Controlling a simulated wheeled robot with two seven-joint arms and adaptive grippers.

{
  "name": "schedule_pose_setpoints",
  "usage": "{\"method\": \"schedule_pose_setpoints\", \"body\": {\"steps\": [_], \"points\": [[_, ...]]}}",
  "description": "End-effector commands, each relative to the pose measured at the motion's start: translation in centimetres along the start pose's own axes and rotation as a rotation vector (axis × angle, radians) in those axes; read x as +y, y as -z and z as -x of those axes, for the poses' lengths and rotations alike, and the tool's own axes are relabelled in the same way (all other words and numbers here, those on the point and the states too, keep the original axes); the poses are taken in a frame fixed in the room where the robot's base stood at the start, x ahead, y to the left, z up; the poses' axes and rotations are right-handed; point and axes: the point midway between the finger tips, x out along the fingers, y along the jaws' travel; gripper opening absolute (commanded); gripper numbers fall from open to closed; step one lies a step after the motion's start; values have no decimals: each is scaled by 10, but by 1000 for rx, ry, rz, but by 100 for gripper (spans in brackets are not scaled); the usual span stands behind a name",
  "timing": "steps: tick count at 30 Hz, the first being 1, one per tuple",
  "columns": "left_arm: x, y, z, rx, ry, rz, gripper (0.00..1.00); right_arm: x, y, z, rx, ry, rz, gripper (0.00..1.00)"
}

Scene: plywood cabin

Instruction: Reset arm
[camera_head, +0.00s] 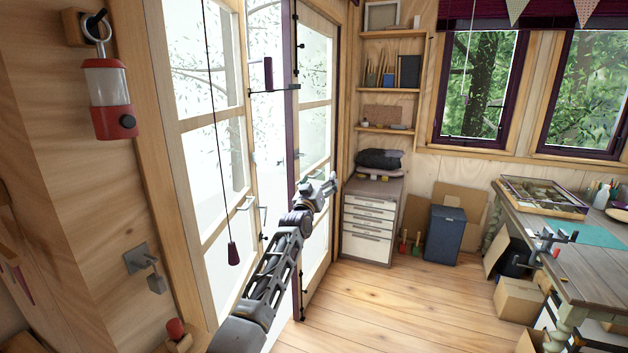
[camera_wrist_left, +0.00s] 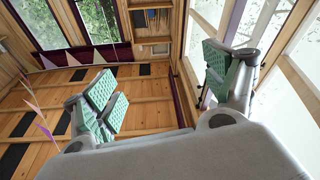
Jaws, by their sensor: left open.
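My left arm reaches in from the bottom of the head view, stretched out in front of the glazed double door (camera_head: 215,140). My left gripper (camera_head: 330,188) is at its far end, near the door's right-hand leaf in the picture. I cannot tell whether it touches the door. In the left wrist view the two green-padded fingers (camera_wrist_left: 165,85) stand wide apart with nothing between them. The wrist view looks tilted, with windows and plank surfaces behind the fingers. My right gripper is in neither view.
A red lantern (camera_head: 108,98) hangs on the wall at the left. A pull cord (camera_head: 233,254) hangs before the door. A drawer cabinet (camera_head: 368,225) and a blue bin (camera_head: 444,236) stand at the back. A workbench (camera_head: 590,270) is at the right. The floor between is clear.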

Motion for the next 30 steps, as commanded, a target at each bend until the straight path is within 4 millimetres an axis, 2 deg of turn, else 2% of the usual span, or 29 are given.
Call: {"method": "schedule_pose_setpoints", "body": {"steps": [1,3,8,14,18,23,30], "points": [[-10,-24,5,-41,13,-14,85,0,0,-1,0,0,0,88],[-22,-54,12,-93,28,-33,85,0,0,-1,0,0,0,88],[-50,-119,33,-206,62,-71,85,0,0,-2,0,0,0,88],[-84,-198,68,-340,101,-110,85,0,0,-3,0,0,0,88],[-106,-251,98,-431,125,-133,85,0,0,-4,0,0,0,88],[-131,-308,138,-528,151,-158,85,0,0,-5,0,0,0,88],[-164,-389,208,-664,185,-187,85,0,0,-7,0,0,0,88]]}}
